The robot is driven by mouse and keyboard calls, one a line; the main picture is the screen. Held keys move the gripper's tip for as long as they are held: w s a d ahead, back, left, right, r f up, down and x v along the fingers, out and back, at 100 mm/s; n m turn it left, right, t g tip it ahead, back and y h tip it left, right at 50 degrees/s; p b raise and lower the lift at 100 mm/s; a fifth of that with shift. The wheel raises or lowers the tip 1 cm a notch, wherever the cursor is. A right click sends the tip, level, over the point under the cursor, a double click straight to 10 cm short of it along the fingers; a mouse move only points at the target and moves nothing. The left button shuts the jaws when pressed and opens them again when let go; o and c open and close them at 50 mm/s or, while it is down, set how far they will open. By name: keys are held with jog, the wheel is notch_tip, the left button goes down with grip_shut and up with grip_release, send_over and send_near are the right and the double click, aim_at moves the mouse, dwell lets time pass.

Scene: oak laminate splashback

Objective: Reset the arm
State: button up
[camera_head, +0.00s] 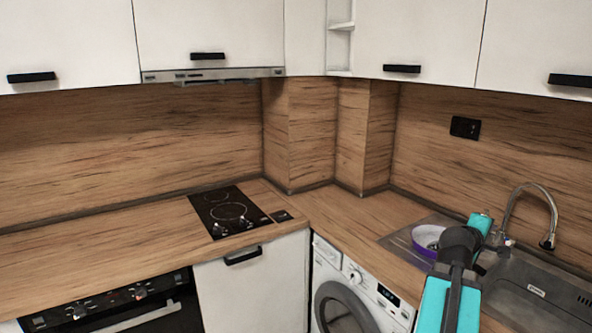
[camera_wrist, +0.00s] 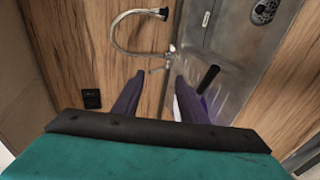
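My arm reaches over the sink area at the right of the head view, with its teal end (camera_head: 480,222) near the tap. My gripper (camera_wrist: 160,76) shows in the wrist view as two dark purple fingers. They stand well apart, and only the wooden wall and counter show between their tips. The fingers are hidden in the head view. A bowl (camera_head: 426,236), purple outside and pale inside, sits on the sink's left part, just left of my arm and partly covered by it. In the wrist view a pale and purple patch shows by the right finger; I cannot tell whether it is the bowl.
The metal sink (camera_head: 522,292) and its curved tap (camera_head: 540,192) are close to my arm. A black hob (camera_head: 228,210) is set in the left counter. A washing machine (camera_head: 352,292) stands below the counter. White wall cabinets (camera_head: 208,30) hang above. The corner counter (camera_head: 350,212) is clear.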

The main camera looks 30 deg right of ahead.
jog(key=w+a+f+t+y, duration=0.2)
jog(key=w+a+f+y, duration=0.5)
jog(key=w+a+f, duration=1.8)
jog(key=a+f+y, duration=0.2)
jog(key=a+f, duration=0.2)
jog(key=a, duration=0.5)
jog(key=a+f+y, duration=0.2)
jog(key=a+f, duration=0.3)
jog(key=a, duration=0.3)
jog(key=s+a+f+g+y, duration=0.15)
jog(key=a+f, duration=0.25)
jog(key=a, duration=0.4)
jog(key=s+a+f+m+g+y, duration=0.1)
jog(key=s+a+f, duration=0.15)
jog(key=a, duration=0.65)
jog(key=s+a+f+g+y, duration=0.1)
jog(key=a+f, duration=0.4)
jog(key=a, duration=0.3)
jog(key=s+f+g+b, duration=0.3)
jog(key=s+f+b, duration=0.3)
jog(key=s+f, duration=0.7)
jog(key=s+f+g+b, duration=0.3)
jog(key=s+f+b, duration=0.4)
jog(key=s+f, duration=0.5)
notch_tip(320, 180, down, 6)
jog(key=shift+s+f, duration=0.25)
jog(key=shift+s, duration=0.15)
jog(key=shift+h, duration=0.25)
